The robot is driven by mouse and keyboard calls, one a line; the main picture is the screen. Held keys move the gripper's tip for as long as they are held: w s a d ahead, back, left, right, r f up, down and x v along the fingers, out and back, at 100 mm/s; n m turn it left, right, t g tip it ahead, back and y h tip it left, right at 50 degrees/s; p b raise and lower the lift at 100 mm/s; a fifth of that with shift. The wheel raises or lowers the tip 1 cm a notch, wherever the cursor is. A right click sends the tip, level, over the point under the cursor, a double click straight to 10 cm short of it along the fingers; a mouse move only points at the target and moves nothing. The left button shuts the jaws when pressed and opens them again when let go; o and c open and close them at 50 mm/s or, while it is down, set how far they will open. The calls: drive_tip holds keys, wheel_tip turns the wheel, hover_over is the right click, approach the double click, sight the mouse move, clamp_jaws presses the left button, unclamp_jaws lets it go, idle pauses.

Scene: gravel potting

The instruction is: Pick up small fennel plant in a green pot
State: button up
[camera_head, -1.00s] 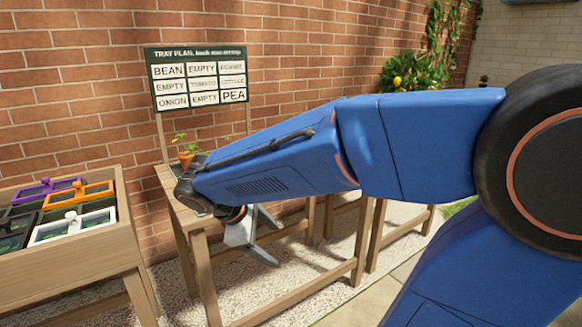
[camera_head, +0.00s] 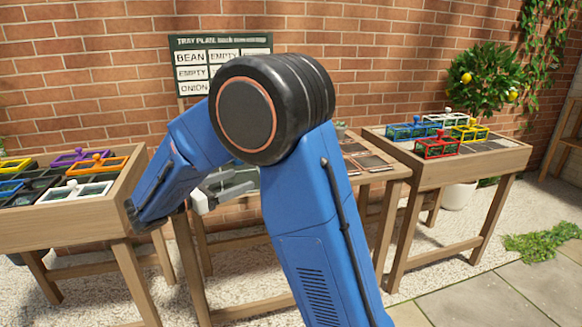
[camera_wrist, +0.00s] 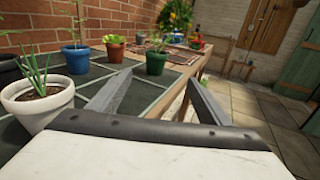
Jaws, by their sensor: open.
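A small leafy plant in a green pot (camera_wrist: 156,64) stands on the dark tabletop (camera_wrist: 122,82) in the wrist view, beyond my fingertips and roughly between them. My gripper (camera_wrist: 160,77) is open and empty, its two grey fingers spread apart. It also shows in the head view (camera_head: 238,188), above the middle table and partly behind my arm. I cannot make out the green pot in the head view, where my arm covers much of that table.
In the wrist view a white pot (camera_wrist: 38,106), a blue pot (camera_wrist: 77,58) and an orange pot (camera_wrist: 116,50) with plants stand left of my gripper. In the head view, crate tables stand left (camera_head: 65,228) and right (camera_head: 440,177). Paving at right is clear.

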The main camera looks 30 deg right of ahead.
drive_tip(key=shift+w+d, duration=0.2)
drive_tip(key=shift+w, duration=0.05)
drive_tip(key=d, duration=0.3)
drive_tip(key=w+d, duration=0.1)
drive_tip(key=d, duration=0.3)
drive_tip(key=w+d, duration=0.1)
drive_tip(key=d, duration=0.3)
drive_tip(key=shift+w+d, duration=0.1)
drive_tip(key=shift+w+d+r, duration=0.1)
drive_tip(key=shift+w+d, duration=0.1)
drive_tip(key=shift+d, duration=0.65)
drive_tip(key=shift+w+d+r, duration=0.1)
drive_tip(key=shift+w+d, duration=0.15)
drive_tip(key=shift+d, duration=0.6)
drive_tip(key=shift+w+d+r, duration=0.1)
drive_tip(key=shift+w+d, duration=0.1)
drive_tip(key=shift+d, duration=0.65)
drive_tip(key=c, duration=1.2)
